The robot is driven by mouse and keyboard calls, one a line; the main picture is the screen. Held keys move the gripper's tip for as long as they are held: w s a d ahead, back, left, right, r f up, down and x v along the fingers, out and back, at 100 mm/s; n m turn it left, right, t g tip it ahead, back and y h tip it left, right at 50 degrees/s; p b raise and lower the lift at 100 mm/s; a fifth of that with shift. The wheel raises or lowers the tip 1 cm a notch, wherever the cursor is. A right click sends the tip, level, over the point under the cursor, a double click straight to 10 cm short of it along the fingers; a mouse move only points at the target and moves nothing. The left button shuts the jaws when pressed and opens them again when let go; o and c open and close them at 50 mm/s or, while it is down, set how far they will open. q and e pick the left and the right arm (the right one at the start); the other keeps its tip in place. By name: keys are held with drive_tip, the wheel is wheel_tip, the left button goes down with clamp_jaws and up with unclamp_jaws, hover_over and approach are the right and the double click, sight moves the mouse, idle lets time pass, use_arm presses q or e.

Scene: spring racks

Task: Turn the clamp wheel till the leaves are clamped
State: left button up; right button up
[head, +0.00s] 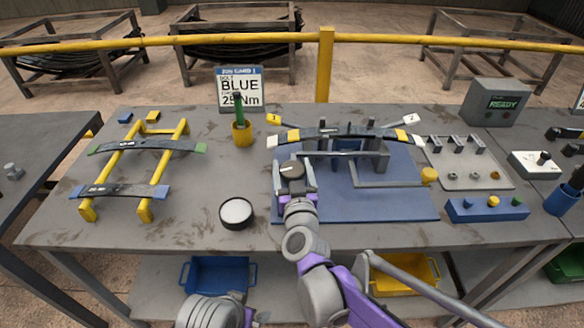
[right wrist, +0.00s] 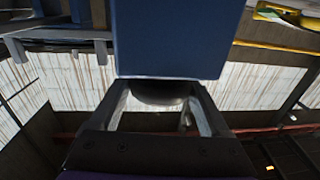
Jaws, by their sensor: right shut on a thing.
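The clamp wheel (head: 291,170) is a dark round knob with a pale mark on top, at the left front of the clamp fixture (head: 372,160). My right gripper (head: 297,186) is shut on it from the front, with a finger on either side. In the right wrist view a dark rounded shape (right wrist: 158,93) shows between the fingers, partly hidden by a large blue surface. The leaves (head: 310,135) lie as a dark, slightly arched stack across the fixture, with white and yellow bands near the ends. Whether they are pressed tight cannot be told. My left gripper is out of view.
A yellow rack (head: 105,175) with two leaves stands left.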

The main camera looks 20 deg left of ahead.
drive_tip(key=shift+m+h, duration=0.3)
drive_tip(key=shift+h, duration=0.2)
drive_tip(key=m+h, duration=0.2)
drive_tip(key=h, duration=0.1)
drive_tip(key=m+t+h, duration=0.1)
drive_tip(key=m+h, duration=0.1)
drive_tip(key=h, duration=0.2)
drive_tip(key=shift+m, duration=0.4)
drive_tip(key=m+g+h, duration=0.1)
drive_tip(key=m+h, duration=0.1)
drive_tip(key=h, duration=0.2)
drive_tip(key=m+g+h, duration=0.1)
drive_tip(key=m+h, duration=0.2)
drive_tip(key=shift+d+h, duration=0.1)
drive_tip(key=shift+h, duration=0.6)
drive_tip(key=o, duration=1.2)
drive_tip(key=shift+d, duration=0.1)
